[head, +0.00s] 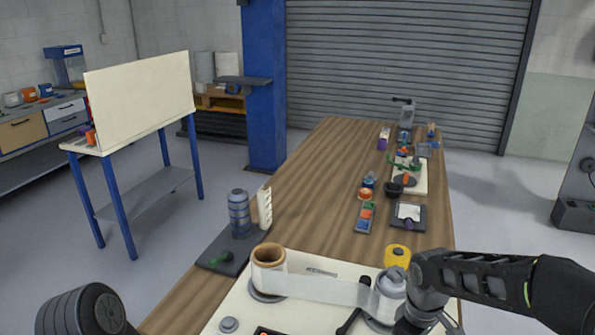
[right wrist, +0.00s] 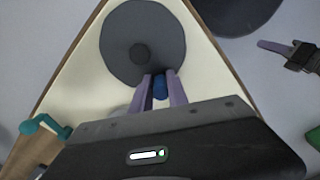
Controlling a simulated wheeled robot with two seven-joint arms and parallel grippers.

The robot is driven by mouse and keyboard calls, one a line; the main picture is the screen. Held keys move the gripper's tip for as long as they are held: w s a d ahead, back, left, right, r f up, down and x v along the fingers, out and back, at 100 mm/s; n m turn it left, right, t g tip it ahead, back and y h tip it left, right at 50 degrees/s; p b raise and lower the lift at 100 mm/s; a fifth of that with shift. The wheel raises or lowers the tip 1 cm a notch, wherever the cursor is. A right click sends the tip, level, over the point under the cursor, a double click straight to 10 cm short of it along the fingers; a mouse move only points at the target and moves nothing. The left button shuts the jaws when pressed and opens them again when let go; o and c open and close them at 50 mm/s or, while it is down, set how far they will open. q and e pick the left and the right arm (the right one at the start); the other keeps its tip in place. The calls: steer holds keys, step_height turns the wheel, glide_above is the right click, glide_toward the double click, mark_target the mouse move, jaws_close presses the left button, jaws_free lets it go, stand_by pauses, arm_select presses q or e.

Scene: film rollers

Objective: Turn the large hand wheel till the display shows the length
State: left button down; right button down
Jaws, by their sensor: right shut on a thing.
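The large hand wheel (right wrist: 120,40) is a dark grey disc with a round hub on the cream board (right wrist: 80,85), seen in the right wrist view. My right gripper (right wrist: 160,78) has its purple fingers closed around the wheel's blue handle (right wrist: 160,88) near the rim. In the head view the wheel is not visible. The display (head: 270,331) is cut off at the bottom edge and its reading cannot be made out. A purple-fingered gripper, apparently my left (right wrist: 275,46), is off to the right, away from the board; its opening is unclear.
A pale film strip (head: 325,290) runs from a cardboard-cored roll (head: 268,256) to a roll (head: 391,284) by my right arm. A yellow object (head: 397,256) stands behind. A teal crank (right wrist: 45,125) lies left of the board. The wooden table (head: 300,215) has bare room beyond.

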steer(key=shift+d, duration=0.1)
steer(key=shift+s+a, duration=0.2)
steer(key=shift+s, duration=0.1)
steer(key=shift+s+a+r, duration=0.1)
steer(key=shift+s, duration=0.2)
steer(key=shift+c, duration=2)
jaws_free()
step_height(320, 180, up, 7)
steer(key=p, duration=0.5)
